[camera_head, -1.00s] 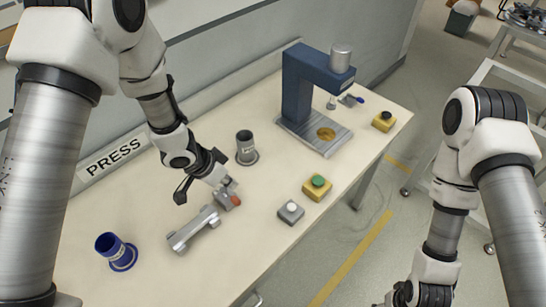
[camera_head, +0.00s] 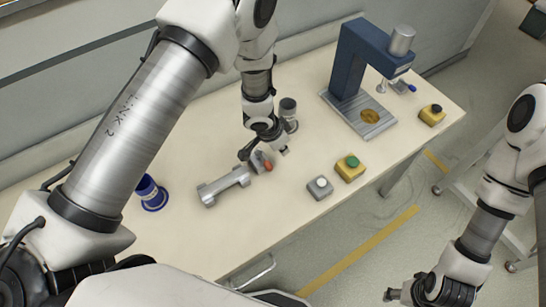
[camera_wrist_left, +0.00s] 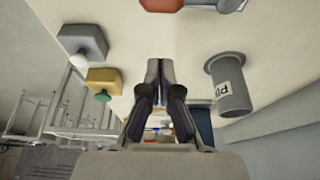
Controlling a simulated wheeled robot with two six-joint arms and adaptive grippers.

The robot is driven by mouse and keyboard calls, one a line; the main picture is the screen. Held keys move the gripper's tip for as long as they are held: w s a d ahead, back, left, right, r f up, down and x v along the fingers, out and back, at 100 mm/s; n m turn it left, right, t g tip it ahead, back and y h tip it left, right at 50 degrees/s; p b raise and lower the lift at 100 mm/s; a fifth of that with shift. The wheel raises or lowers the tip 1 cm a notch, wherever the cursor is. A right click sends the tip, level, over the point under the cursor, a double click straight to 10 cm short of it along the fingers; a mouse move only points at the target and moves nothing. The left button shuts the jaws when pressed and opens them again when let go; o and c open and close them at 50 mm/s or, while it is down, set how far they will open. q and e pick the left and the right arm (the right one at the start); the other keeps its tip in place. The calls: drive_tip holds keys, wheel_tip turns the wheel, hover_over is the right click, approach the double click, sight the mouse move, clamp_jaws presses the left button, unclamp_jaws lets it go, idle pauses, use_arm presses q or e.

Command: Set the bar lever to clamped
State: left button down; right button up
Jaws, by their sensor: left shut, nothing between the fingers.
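The bar lever (camera_head: 226,186) is a grey bar fixture lying on the table, with an orange-red end (camera_head: 267,166) at its right. That orange-red end also shows at the top edge of the wrist view (camera_wrist_left: 160,4), partly cut off. My left gripper (camera_head: 284,151) is just beyond and right of the orange-red end, low over the table. In the left wrist view its fingers (camera_wrist_left: 160,70) are together with nothing between them. Whether it touches the lever I cannot tell. My right gripper (camera_head: 402,295) is at the bottom right, away from the table; its fingers are unclear.
A grey cup (camera_head: 288,108) stands close behind my left gripper. A blue cup (camera_head: 151,193) is left of the lever. A white-button box (camera_head: 320,187) and a green-button box (camera_head: 350,168) stand to the right. A blue press (camera_head: 357,62) and another yellow box (camera_head: 432,115) are farther right.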

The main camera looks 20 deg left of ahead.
use_arm(q)
drive_tip(key=shift+x, duration=1.05)
drive_tip(key=shift+s+a+f, duration=0.1)
drive_tip(key=shift+s+a, duration=0.3)
drive_tip(key=shift+s, duration=0.2)
drive_tip(key=shift+s+a+f, duration=0.1)
drive_tip(key=shift+s+a, duration=0.3)
drive_tip(key=shift+s, duration=0.2)
drive_tip(key=shift+s+a, duration=0.4)
drive_tip(key=shift+s, duration=0.05)
drive_tip(key=shift+d, duration=0.1)
